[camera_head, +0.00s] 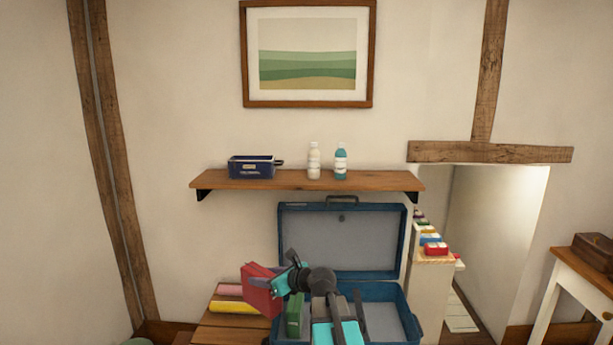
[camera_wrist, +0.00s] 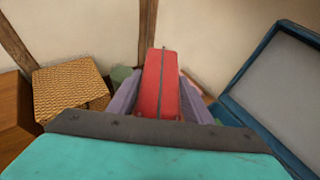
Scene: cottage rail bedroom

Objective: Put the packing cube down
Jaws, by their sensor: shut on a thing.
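A red packing cube (camera_head: 259,291) is held by my gripper (camera_head: 280,279), left of the open blue suitcase (camera_head: 341,272). In the wrist view the red packing cube (camera_wrist: 160,84) stands between the two fingers of my gripper (camera_wrist: 160,100), which are shut on its sides. In the head view the cube is tilted and appears above the slatted wooden bench (camera_head: 222,334). I cannot tell whether it touches the bench. A green item (camera_head: 294,314) stands in the left part of the suitcase. My arm hides part of the suitcase's inside.
Rolled pink (camera_head: 229,290) and yellow (camera_head: 235,307) items lie on the bench. A wall shelf (camera_head: 300,181) above the suitcase holds a dark blue box (camera_head: 251,167) and two bottles. A woven basket (camera_wrist: 70,88) shows at left in the wrist view. A narrow unit with colourful boxes stands right.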

